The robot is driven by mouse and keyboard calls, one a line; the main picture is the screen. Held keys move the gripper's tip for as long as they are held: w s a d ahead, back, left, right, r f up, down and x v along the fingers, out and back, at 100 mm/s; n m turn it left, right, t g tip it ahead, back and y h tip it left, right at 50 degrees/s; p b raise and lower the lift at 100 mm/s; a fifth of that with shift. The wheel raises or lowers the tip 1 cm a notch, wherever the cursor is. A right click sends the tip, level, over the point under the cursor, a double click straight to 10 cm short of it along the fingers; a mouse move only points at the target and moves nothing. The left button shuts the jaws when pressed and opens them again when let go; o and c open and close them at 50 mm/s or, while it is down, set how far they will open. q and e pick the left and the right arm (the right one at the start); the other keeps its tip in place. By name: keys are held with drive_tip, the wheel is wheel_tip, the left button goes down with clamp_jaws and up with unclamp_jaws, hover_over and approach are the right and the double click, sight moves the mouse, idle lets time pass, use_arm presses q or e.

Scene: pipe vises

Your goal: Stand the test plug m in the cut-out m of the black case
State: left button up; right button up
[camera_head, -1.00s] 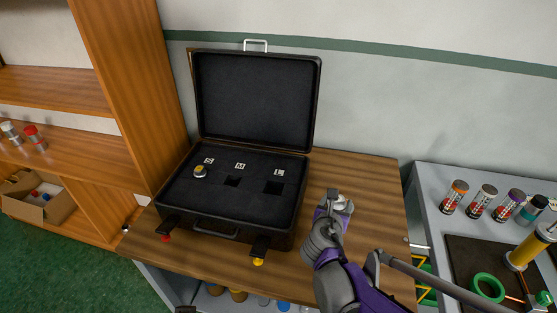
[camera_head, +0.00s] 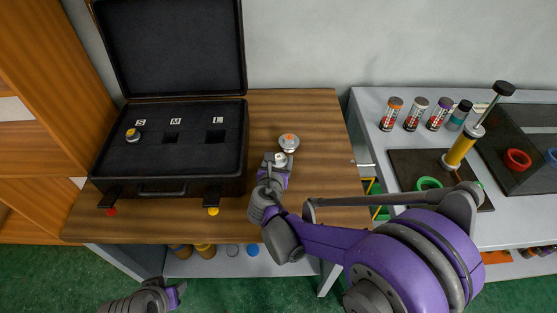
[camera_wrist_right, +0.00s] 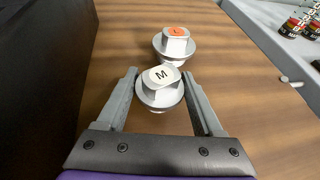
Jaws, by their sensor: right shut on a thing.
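The test plug m, a pale metal plug with an M on its cap, is between the fingers of my right gripper in the right wrist view (camera_wrist_right: 161,78). My right gripper (camera_head: 272,162) is shut on it, over the wooden table to the right of the case. The plug shows only as a small pale spot in the head view. The open black case (camera_head: 235,183) stands on the table. Its cut-out m (camera_head: 171,138) is empty, in the middle below the M label. My left gripper (camera_head: 170,296) is at the bottom left; its fingers are unclear.
An orange-topped L plug (camera_head: 289,142) stands on the table just beyond my right gripper. A plug (camera_head: 133,135) sits in the S cut-out; the L cut-out (camera_head: 215,137) is empty. The raised lid (camera_head: 170,50) stands behind. A grey bench (camera_head: 365,120) with cans is right.

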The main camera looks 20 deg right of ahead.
drive_tip(key=o, duration=1)
drive_tip(key=shift+f, duration=0.2)
drive_tip(key=o, duration=0.5)
drive_tip(key=shift+c, duration=0.2)
drive_tip(key=shift+r, duration=0.1)
